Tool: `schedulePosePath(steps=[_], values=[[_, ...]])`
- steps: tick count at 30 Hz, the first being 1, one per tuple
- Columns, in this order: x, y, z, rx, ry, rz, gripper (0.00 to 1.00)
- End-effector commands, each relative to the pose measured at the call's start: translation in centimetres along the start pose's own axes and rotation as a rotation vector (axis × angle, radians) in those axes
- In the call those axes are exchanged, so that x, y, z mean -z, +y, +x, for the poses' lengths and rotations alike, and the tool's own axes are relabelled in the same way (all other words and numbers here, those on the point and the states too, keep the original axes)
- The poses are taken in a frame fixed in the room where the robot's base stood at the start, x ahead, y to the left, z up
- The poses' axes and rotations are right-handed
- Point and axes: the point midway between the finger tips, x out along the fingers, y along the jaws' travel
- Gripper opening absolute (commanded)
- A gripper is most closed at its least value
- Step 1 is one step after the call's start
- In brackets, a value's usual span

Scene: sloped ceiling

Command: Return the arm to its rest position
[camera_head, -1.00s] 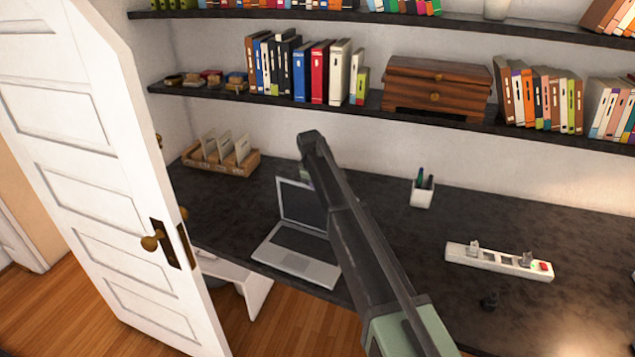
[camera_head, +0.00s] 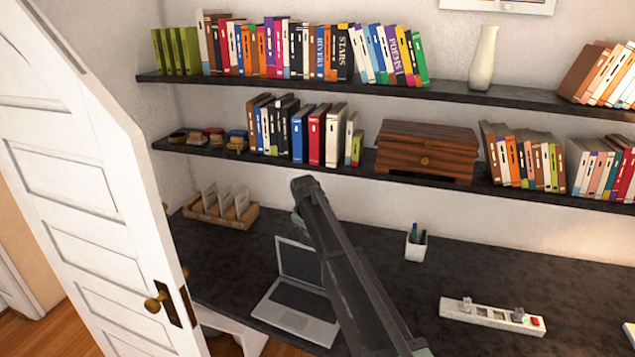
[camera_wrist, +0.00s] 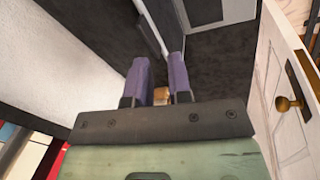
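My arm (camera_head: 345,265) reaches up from the bottom of the head view, its far end in front of the desk's back wall. My gripper (camera_wrist: 160,62) shows in the wrist view as two purple fingers, spread apart with a gap between them. I see nothing held. A small tan patch shows low in the gap, apparently something beyond the fingers. In the head view the fingers are hidden behind the arm.
An open laptop (camera_head: 297,312) stands on the dark desk (camera_head: 385,285), left of my arm. A wooden holder (camera_head: 222,217) with cards, a pen cup (camera_head: 415,248) and a power strip (camera_head: 490,315) stand there too. Shelves with books and a wooden box (camera_head: 425,152) hang above. A white door (camera_head: 95,215) stands at left.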

Motion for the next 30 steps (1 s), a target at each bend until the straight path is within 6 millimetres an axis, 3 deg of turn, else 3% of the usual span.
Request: schedulePosePath(steps=[1, 9, 13, 15, 17, 30], values=[[-4.2, -2.9, -0.4, 0.027, -0.012, 0.099, 0.19], [-28.5, -14.6, 2.5, 0.155, -0.114, 0.712, 0.19], [-36.6, -18.8, 3.9, 0.186, -0.140, 0.857, 0.19], [-39.1, -19.8, 4.7, 0.189, -0.142, 0.889, 0.19], [-40.1, -19.6, 5.3, 0.187, -0.144, 0.913, 0.19], [-40.1, -18.7, 5.1, 0.185, -0.145, 0.923, 0.19]])
